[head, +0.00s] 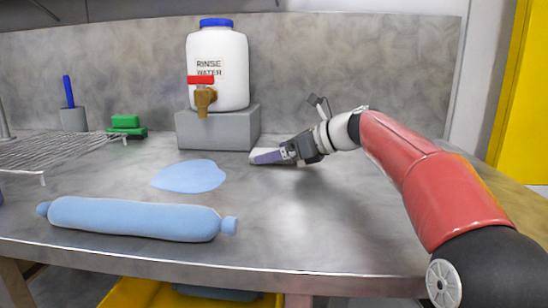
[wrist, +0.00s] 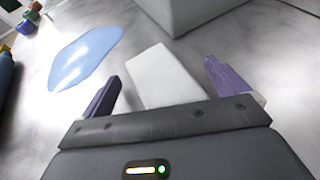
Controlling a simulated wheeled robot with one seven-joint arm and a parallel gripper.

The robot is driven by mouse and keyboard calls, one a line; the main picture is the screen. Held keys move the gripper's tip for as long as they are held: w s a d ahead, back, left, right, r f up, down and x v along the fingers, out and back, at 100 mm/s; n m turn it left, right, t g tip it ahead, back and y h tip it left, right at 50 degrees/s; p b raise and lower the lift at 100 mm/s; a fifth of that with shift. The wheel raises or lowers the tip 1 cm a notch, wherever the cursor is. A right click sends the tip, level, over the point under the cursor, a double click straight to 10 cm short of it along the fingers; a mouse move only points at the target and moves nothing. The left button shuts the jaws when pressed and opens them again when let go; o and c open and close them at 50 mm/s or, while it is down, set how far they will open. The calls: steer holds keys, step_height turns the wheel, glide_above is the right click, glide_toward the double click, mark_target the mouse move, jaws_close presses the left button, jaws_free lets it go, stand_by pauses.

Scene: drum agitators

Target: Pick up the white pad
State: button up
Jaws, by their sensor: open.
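The white pad (wrist: 162,76) lies flat on the metal bench in front of the grey block. In the wrist view it is between the two purple fingers of my gripper (wrist: 165,85), with space on both sides. Its near end is hidden behind the gripper body. In the head view my gripper (head: 268,157) is low over the bench beside the block, its fingers pointing left. There a small white edge of the pad (head: 253,155) shows at the fingertips, and the rest is hidden. My gripper is open and holds nothing.
A grey block (head: 190,131) bears a white rinse-water jug (head: 222,87) with a tap, close behind the gripper. A blue puddle-like patch (head: 189,176) and a light-blue roll (head: 135,218) lie left. A wire rack (head: 50,152) and green sponges (head: 126,126) are further left. The front right bench is clear.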

steer(key=c, duration=1.1)
